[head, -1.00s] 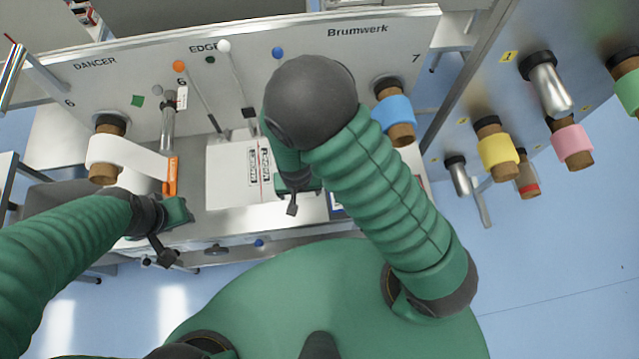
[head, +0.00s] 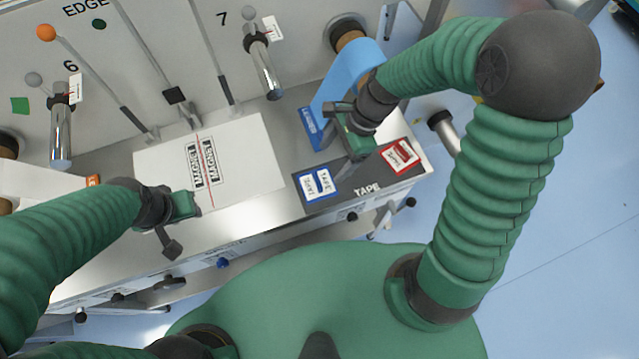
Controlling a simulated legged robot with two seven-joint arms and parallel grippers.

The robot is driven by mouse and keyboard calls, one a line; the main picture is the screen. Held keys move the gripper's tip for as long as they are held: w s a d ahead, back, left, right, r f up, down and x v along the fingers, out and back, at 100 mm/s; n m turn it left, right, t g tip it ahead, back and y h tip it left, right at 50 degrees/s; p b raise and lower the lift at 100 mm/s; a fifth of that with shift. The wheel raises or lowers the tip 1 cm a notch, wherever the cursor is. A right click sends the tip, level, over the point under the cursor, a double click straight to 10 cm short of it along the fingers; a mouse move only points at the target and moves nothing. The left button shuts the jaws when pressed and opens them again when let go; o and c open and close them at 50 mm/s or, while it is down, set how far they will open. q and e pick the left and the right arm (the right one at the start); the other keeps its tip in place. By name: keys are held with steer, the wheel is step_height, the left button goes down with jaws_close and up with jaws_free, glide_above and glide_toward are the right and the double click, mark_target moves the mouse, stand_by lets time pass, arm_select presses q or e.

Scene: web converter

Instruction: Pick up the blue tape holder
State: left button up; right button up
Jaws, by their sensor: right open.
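The blue tape holder (head: 318,186), a blue-framed white block with printed lettering, lies on the dark area marked TAPE near the bench's front edge. My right gripper (head: 347,138) is open, above the bench just behind and to the right of the blue holder, apart from it in the picture. Nothing shows between its fingers. My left gripper (head: 178,225) hangs over the front edge of the bench, in front of the white splice plate (head: 255,165); its jaw opening is unclear.
A red tape holder (head: 401,155) lies to the right on the same dark area. A blue web (head: 345,85) runs from a roll down to a blue clip (head: 311,127) left of my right gripper. Metal rollers (head: 265,70) and levers stand along the back panel.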

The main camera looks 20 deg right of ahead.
glide_above(316, 180)
steer(key=d, duration=0.2)
steer(key=f, duration=0.5)
steer(key=shift+w+d+f, duration=0.15)
steer(key=shift+w+f, duration=0.05)
steer(key=shift+w, duration=0.1)
steer(key=shift+d+f, duration=0.25)
steer(key=shift+f, duration=0.1)
steer(key=f, duration=0.2)
steer(key=s+f, duration=0.1)
steer(key=shift+a+f, duration=0.3)
steer(key=shift+f, duration=0.05)
steer(key=shift+a+f, duration=0.25)
steer(key=shift+a, duration=0.05)
steer(key=shift+w+a, duration=0.25)
steer(key=shift+a, duration=0.45)
steer(key=shift+c, duration=2.1)
steer(key=shift+s, duration=0.1)
steer(key=shift+c, duration=1.2)
steer(key=shift+d, duration=0.6)
steer(key=c, duration=0.7)
steer(key=shift+c, duration=1)
arm_select(q)
steer(key=shift+w+d, duration=0.2)
steer(key=shift+w, duration=0.1)
arm_select(e)
steer(key=shift+a, duration=0.15)
steer(key=shift+c, duration=0.2)
